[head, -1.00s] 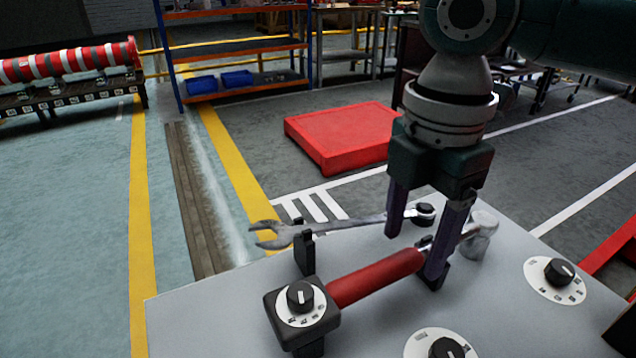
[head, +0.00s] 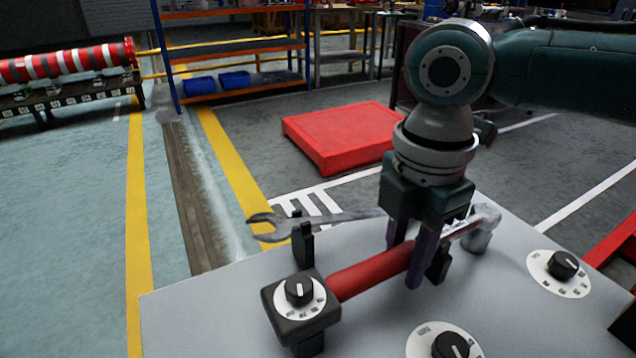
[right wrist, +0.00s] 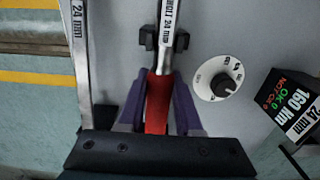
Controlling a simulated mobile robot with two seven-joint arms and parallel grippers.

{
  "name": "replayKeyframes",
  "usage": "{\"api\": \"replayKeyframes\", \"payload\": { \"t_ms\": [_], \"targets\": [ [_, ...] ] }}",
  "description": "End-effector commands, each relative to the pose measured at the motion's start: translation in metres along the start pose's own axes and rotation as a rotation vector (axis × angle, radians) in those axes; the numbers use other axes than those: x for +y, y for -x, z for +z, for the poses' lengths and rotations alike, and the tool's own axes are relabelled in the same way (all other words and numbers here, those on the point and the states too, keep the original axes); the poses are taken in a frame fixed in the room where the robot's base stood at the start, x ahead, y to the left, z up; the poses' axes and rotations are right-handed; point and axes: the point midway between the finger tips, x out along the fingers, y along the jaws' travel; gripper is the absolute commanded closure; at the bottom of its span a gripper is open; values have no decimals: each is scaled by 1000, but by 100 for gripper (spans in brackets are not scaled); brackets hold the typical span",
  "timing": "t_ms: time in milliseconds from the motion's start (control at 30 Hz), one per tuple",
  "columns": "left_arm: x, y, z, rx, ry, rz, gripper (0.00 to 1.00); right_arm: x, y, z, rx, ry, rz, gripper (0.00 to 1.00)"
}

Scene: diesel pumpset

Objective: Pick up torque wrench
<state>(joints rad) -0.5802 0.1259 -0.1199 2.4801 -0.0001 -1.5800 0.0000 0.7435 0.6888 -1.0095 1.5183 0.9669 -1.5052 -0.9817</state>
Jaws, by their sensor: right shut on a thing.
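The torque wrench (head: 366,274) lies along the grey tabletop, with a red handle and a metal shaft running back right to a round head. My right gripper (head: 406,262) comes down from above and is shut on the red handle near the shaft. A black bracket (head: 438,265) stands at the shaft just beyond the fingers. I cannot tell whether the wrench is lifted. My left gripper is not in view.
A metal spanner (head: 345,217) lies behind the wrench by a black upright holder (head: 303,245). A black box with a dial (head: 300,308) is at the handle's near end. Dials (head: 560,270) sit on the right of the tabletop. A red platform (head: 340,140) stands beyond.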

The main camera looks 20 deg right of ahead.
Motion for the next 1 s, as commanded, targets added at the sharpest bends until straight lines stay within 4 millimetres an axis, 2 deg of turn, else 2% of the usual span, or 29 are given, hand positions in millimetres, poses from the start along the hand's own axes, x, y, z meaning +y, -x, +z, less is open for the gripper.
{"api": "replayKeyframes", "payload": {
  "t_ms": [33,233,1000],
  "targets": [
    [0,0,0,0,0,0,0,0,0,0,0,0,0,78],
    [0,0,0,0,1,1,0,0,0,0,0,0,0,100],
    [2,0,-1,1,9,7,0,0,0,0,0,0,0,100]
  ]
}}
